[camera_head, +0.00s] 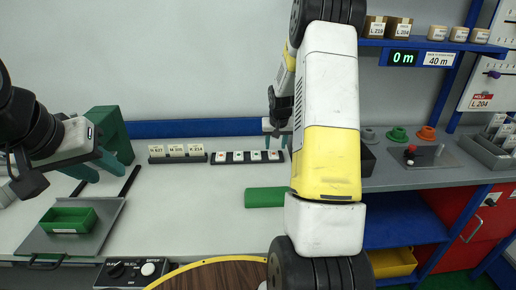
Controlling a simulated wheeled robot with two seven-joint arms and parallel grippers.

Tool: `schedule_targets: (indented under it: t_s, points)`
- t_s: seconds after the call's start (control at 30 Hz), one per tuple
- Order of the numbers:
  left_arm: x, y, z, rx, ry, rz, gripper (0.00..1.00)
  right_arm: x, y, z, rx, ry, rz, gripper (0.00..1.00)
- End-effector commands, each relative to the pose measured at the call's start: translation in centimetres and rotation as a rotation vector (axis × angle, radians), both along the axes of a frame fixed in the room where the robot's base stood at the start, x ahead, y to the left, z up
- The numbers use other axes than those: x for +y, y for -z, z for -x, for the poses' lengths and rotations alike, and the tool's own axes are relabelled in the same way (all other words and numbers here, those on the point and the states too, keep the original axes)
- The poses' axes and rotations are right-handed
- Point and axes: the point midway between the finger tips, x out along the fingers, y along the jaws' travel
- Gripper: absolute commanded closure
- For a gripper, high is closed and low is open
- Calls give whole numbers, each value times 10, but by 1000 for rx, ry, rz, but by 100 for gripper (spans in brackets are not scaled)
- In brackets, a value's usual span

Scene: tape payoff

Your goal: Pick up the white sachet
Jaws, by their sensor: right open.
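Several small white pieces with coloured marks sit in a row in a black holder (226,161) at the back middle of the bench. They are too small for me to tell whether one is the white sachet. My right gripper (276,143) points down just behind or above the right end of this row. It is open, and my own arm hides part of it. I cannot tell whether it touches anything. My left gripper (99,168) is at the left, above the bench near the green box. Its teal fingers look apart, with nothing seen between them.
A black rack of labelled white cards (176,152) stands left of the row. A green block (265,197) lies in front. A green tray (69,219) sits on a grey plate at left. Coloured knobs (398,134) stand at right. The bench middle (180,205) is clear.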

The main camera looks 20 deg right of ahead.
Motion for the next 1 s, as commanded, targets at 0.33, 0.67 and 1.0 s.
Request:
schedule_targets:
  t_s: [0.33,0.67,1.0]
  points:
    - [0,0,0,0,0,0,64,-3,43,-21,1,-1,-1,55]
    - [0,0,0,0,0,0,64,-5,56,-27,-1,0,-1,55]
    - [0,0,0,0,0,0,64,-5,56,-26,-1,-1,0,100]
